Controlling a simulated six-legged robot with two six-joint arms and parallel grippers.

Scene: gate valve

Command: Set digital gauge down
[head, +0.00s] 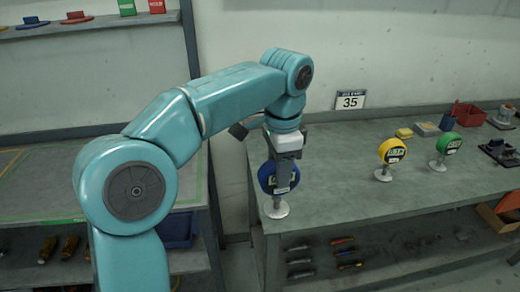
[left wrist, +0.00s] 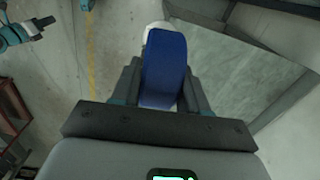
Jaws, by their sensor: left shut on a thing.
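The blue digital gauge (head: 266,177) is in my left gripper (head: 283,185), upright with its round white foot (head: 276,209) down, at the near left corner of the right-hand workbench. I cannot tell whether the foot touches the bench top. The fingers cover part of its face. In the left wrist view the blue gauge (left wrist: 165,68) sits between the two fingers (left wrist: 165,95), with a pale part beyond it. A teal arm part with a dark end (left wrist: 35,27), seemingly my right gripper, shows at the upper left there, too small to read.
A yellow gauge (head: 391,151) and a green gauge (head: 447,145) stand on the workbench (head: 340,190). A sign reading 35 (head: 350,100) is at its back edge. A red bin (head: 468,114) is farther right. Bench top between the blue and yellow gauges is clear.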

